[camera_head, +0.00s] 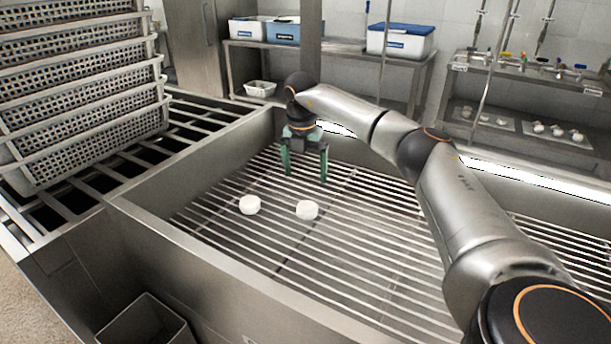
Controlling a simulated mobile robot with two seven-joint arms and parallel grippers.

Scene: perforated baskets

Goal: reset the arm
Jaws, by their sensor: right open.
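My right arm (450,195) reaches in from the lower right, over a metal basin with a slatted floor (370,240). My right gripper (305,172) has two green fingers pointing down, spread apart with nothing between them. It is above the slats at the far side of the basin, behind two white round pieces. One white piece (249,204) lies on the slats to the left, and the other white piece (307,210) lies to its right. My left gripper is not in view.
Perforated baskets (80,85) are stacked on the rack at the left. An open metal bin (147,322) stands at the lower left. A shelf (340,58) with lidded boxes stands behind the basin. The slats at the front are clear.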

